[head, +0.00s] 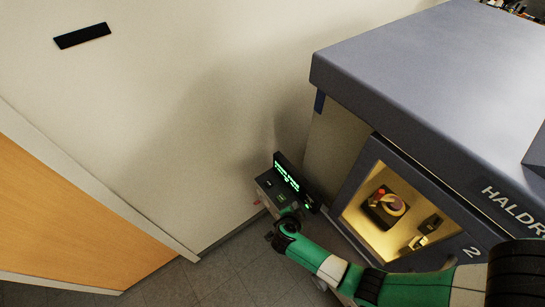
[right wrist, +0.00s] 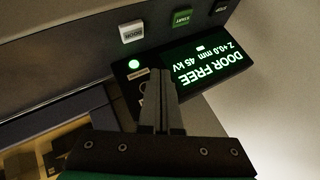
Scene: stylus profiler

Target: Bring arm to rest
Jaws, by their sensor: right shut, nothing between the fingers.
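My right arm, green, white and black, comes in from the lower right of the head view. Its gripper (head: 291,211) is at the small control panel (head: 268,186) beside the instrument. In the right wrist view the gripper's (right wrist: 162,88) two fingers lie together, shut and empty. They point at the panel, in front of its lit display (right wrist: 205,62), which reads "DOOR FREE" and "45 kV". I cannot tell whether the fingertips touch the panel. My left gripper is in neither view.
The large grey instrument (head: 420,60) fills the right side. Its lit window (head: 385,215) shows a round stage and a red-tipped part inside. A white DOOR button (right wrist: 132,33) and a green START button (right wrist: 183,18) are near the fingers. A pale wall (head: 180,110) stands behind the panel.

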